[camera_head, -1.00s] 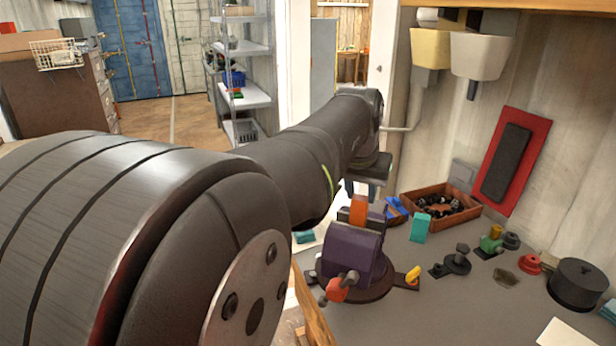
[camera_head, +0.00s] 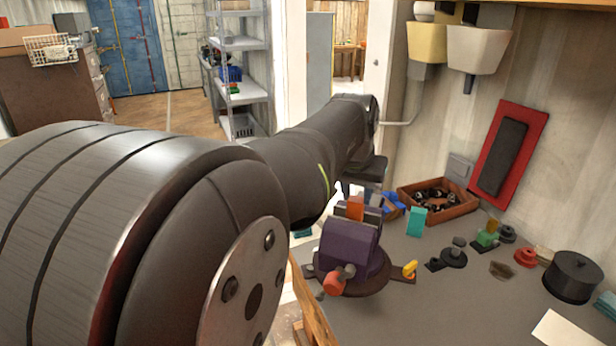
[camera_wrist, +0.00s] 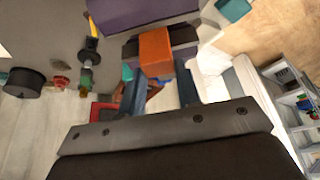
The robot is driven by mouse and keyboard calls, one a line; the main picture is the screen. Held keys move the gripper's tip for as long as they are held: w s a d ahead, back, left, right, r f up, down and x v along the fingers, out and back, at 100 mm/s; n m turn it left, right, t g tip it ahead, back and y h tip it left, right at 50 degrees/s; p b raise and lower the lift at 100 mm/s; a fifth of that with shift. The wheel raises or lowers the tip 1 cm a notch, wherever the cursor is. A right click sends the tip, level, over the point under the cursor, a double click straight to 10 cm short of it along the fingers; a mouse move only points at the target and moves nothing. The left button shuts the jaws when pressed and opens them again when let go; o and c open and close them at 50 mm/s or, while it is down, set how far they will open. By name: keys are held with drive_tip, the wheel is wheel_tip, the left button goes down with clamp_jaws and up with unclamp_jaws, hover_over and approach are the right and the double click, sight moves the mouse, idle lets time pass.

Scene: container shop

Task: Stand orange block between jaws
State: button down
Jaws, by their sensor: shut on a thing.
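The orange block (camera_head: 355,208) is upright at the top of the purple vise (camera_head: 348,246), by its grey jaws (camera_head: 373,214). In the wrist view the orange block (camera_wrist: 155,50) is between the two dark fingers of my gripper (camera_wrist: 155,68), which is shut on it. The purple vise body (camera_wrist: 140,14) lies just beyond the block there. How deep the block sits between the jaws is hidden. In the head view my arm hides most of the gripper.
A teal block (camera_head: 416,222) stands right of the vise, beside a wooden tray (camera_head: 470,208) of dark parts. A yellow-handled piece (camera_head: 410,269) is at the vise base. A black round pot (camera_head: 573,278) and several small parts are on the right.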

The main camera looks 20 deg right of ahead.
drive_tip(key=shift+f, duration=1.1)
idle(0.4)
drive_tip(key=c, duration=1)
unclamp_jaws()
drive_tip(key=shift+o, duration=0.2)
drive_tip(key=shift+r, duration=2.95)
wheel_tip(320, 180, down, 6)
drive_tip(key=shift+r, duration=0.1)
drive_tip(key=shift+r, duration=0.1)
